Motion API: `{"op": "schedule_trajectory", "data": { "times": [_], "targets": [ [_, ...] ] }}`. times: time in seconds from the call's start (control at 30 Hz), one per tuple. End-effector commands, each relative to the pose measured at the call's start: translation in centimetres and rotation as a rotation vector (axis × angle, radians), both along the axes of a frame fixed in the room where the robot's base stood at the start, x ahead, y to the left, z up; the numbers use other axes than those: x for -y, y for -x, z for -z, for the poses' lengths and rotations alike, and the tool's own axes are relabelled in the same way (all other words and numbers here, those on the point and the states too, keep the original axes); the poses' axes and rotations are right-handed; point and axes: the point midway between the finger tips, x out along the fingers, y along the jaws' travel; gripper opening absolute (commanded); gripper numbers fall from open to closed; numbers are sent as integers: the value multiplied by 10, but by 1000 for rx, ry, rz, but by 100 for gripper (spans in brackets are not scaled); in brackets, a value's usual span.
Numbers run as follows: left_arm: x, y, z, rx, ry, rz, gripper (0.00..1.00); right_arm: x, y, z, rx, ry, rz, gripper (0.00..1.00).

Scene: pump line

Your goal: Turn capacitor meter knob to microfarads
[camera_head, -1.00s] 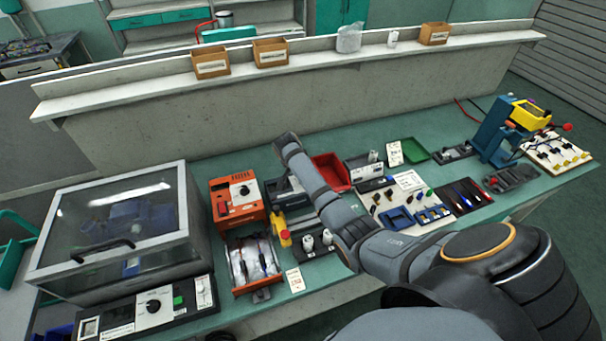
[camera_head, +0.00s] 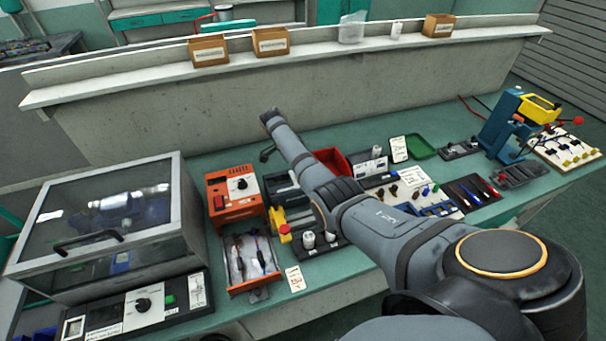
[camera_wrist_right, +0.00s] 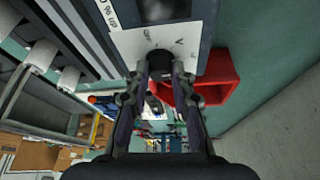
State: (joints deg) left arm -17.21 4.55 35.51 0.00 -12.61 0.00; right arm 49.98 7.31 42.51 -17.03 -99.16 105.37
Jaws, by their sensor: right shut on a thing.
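In the right wrist view, my right gripper (camera_wrist_right: 160,73) is shut on a black round knob (camera_wrist_right: 158,56). In the head view, a dark instrument (camera_head: 285,187) beside the red bin appears to be this meter, partly covered by my right arm. My right gripper is mostly hidden there behind the arm's far end. My left gripper is not in view.
A red bin (camera_head: 331,160) stands close beside the meter; it also shows in the wrist view (camera_wrist_right: 222,82). An orange unit (camera_head: 234,196) is to the left, with white cylinders (camera_head: 308,240) in front. A glass-lidded case (camera_head: 105,230) fills the bench's left end.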

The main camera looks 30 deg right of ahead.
Motion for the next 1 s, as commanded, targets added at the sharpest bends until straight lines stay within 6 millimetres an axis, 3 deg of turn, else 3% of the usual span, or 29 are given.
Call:
{"op": "schedule_trajectory", "data": {
  "times": [0.2, 0.8, 0.83, 1.0],
  "targets": [
    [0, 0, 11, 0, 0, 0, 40, 0, -1, 1, 1, -1, 77, 0],
    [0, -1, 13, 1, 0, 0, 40, 0, 0, 0, -1, -1, 112, 0],
    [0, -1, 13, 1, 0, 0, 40, 0, 0, 0, -1, -1, 112, 26],
    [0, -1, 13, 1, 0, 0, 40, 0, 0, 0, 0, -1, 111, 46]
  ]
}}
